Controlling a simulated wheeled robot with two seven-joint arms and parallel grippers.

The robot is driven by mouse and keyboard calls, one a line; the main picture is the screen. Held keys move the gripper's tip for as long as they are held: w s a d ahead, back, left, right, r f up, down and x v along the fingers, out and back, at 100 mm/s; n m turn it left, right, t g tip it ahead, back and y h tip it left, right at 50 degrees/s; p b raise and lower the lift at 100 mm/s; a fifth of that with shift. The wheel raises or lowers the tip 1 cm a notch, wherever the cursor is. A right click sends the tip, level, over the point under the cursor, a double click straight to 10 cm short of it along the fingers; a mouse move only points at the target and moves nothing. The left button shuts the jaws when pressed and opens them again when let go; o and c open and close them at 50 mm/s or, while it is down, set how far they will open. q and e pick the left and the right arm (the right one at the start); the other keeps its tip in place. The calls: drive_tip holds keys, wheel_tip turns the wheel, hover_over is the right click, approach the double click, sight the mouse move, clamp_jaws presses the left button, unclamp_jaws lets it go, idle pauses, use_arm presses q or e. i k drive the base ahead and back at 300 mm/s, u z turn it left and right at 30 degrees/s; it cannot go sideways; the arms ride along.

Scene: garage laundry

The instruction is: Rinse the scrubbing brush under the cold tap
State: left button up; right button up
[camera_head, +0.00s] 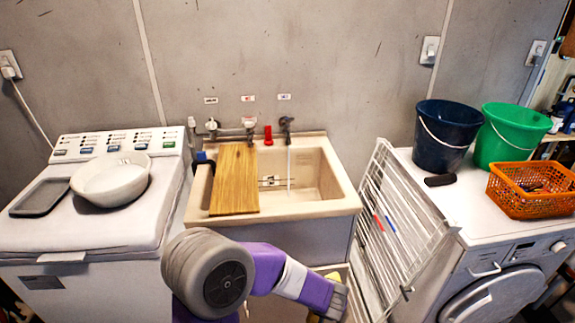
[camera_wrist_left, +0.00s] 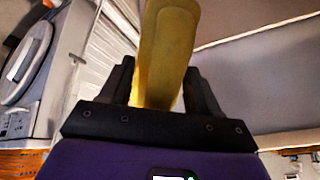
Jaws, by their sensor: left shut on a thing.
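My left gripper (camera_wrist_left: 163,85) is shut on a long yellow thing with a rounded outline (camera_wrist_left: 168,45), which looks like the scrubbing brush; no bristles show. In the head view my left gripper (camera_head: 335,300) is low in front of the sink, outside it, and mostly hides the yellow thing (camera_head: 332,276). The beige sink (camera_head: 325,207) stands against the wall. The right-hand tap (camera_head: 286,125) has a thin pale stream (camera_head: 290,168) below it, like running water. Another tap fitting (camera_head: 249,124) is to its left. The labels above are too small to read. My right gripper is out of view.
A wooden board (camera_head: 236,180) covers the sink's left part; its right part is open. A folding drying rack (camera_head: 398,215) leans right of the sink. Buckets (camera_head: 447,133), an orange basket (camera_head: 532,190) and a dark object (camera_head: 440,180) stand on the right machine. A bowl (camera_head: 112,180) is left.

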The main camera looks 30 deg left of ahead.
sight(286, 120)
drive_tip(key=k, duration=0.7)
drive_tip(key=u, duration=0.9)
drive_tip(key=i, duration=0.5)
drive_tip(key=u, duration=0.05)
